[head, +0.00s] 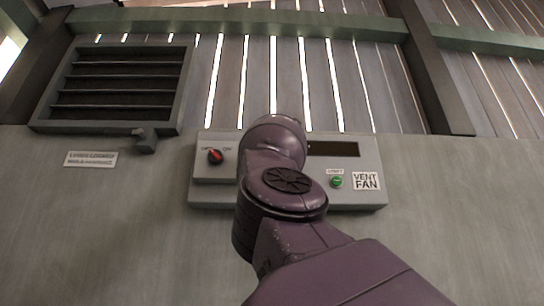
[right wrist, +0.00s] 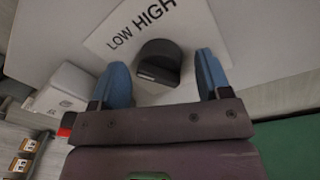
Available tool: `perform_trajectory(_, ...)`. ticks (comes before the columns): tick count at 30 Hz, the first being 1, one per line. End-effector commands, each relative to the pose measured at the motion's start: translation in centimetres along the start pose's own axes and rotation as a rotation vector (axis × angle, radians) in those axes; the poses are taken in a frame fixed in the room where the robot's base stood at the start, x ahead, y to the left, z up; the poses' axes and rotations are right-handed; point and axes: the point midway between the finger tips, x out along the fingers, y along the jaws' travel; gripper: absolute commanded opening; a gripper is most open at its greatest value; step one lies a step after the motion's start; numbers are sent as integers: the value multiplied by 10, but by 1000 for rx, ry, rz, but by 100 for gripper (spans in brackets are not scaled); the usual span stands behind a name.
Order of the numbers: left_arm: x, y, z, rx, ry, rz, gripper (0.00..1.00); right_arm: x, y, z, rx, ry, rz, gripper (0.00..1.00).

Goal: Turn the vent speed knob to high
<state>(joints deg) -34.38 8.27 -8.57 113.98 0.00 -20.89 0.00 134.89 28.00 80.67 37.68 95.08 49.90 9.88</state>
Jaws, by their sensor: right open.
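In the right wrist view the dark round vent speed knob (right wrist: 160,60) sits on a white plate (right wrist: 188,18) printed LOW and HIGH. A small pale mark shows at the knob's lower left; which label it points at I cannot tell. My right gripper (right wrist: 163,62) is open, with one blue finger on each side of the knob. I cannot tell whether either finger touches it. In the head view my purple arm hides the speed knob and the gripper. The vent fan panel (head: 345,194) shows on both sides of the arm. My left gripper is not in view.
In the head view a red and black on/off switch (head: 215,156) is left of my arm. A slatted vent (head: 118,84) with a grey latch (head: 145,140) is at upper left.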

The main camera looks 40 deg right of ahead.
Motion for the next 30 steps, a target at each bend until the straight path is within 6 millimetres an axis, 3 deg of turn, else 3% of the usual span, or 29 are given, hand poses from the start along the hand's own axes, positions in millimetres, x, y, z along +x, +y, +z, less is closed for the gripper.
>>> perform_trajectory(13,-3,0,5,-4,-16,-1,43,8,-1,-1,0,1,-1,69)
perform_trajectory(22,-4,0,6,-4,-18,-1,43,8,-1,-1,0,1,-1,23)
perform_trajectory(30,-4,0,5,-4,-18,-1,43,8,-1,-1,28,-1,0,23)
